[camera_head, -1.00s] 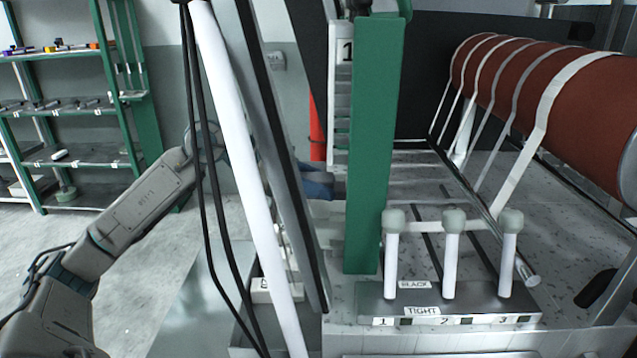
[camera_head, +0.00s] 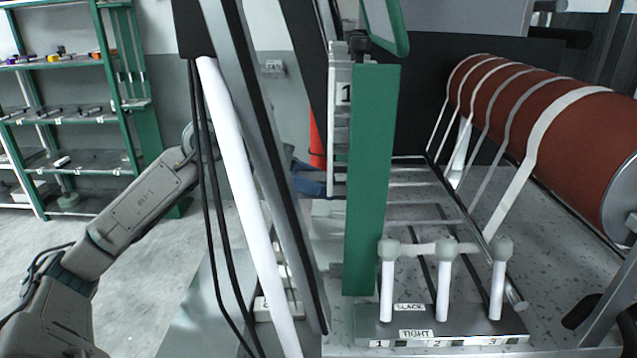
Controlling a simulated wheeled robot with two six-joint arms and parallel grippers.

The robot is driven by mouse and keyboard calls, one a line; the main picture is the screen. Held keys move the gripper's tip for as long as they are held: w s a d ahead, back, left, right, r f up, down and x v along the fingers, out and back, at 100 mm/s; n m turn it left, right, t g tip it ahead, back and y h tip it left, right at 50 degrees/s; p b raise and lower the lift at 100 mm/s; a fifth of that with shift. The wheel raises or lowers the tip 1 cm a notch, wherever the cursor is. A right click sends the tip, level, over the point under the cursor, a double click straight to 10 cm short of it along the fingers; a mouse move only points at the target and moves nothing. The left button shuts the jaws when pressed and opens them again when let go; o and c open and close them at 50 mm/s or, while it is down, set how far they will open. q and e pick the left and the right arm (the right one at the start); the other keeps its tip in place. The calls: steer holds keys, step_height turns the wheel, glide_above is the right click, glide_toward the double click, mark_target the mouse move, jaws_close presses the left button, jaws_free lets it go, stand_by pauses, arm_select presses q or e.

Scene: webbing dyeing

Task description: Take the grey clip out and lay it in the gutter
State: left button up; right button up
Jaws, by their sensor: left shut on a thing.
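My left arm comes in from the left and passes behind the white pole. The blue fingers of my left gripper (camera_head: 309,181) show between the slanted dark bar and the green upright (camera_head: 372,185), close to the upright's left side. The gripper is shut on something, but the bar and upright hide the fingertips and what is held. I cannot make out the grey clip or clearly identify the gutter. My right gripper is not in view.
The white pole (camera_head: 235,165) and black cables stand in front of my left arm. Three white levers (camera_head: 443,285) stand on a labelled block at front right. A red-brown roller (camera_head: 560,135) with pale webbing bands is behind. Green shelves (camera_head: 125,100) stand at far left.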

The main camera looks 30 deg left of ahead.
mark_target(318, 175)
arm_select(q)
step_height(318, 175, up, 4)
steer(key=p, duration=0.3)
steer(key=shift+r+p, duration=0.2)
steer(key=shift+p, duration=0.1)
step_height(318, 175, up, 6)
steer(key=p, duration=0.6)
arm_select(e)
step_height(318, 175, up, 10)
arm_select(q)
steer(key=shift+s+a+f+b, duration=0.1)
steer(key=shift+a+f+b, duration=0.2)
steer(key=shift+b, duration=0.65)
arm_select(e)
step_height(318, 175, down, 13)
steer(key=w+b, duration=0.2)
steer(key=b, duration=1.1)
arm_select(q)
steer(key=s+a+b, duration=0.1)
steer(key=s+a, duration=0.4)
steer(key=a, duration=0.3)
steer(key=shift+s+a+r+b, duration=0.25)
steer(key=shift+a+b, duration=0.1)
steer(key=shift+a, duration=0.05)
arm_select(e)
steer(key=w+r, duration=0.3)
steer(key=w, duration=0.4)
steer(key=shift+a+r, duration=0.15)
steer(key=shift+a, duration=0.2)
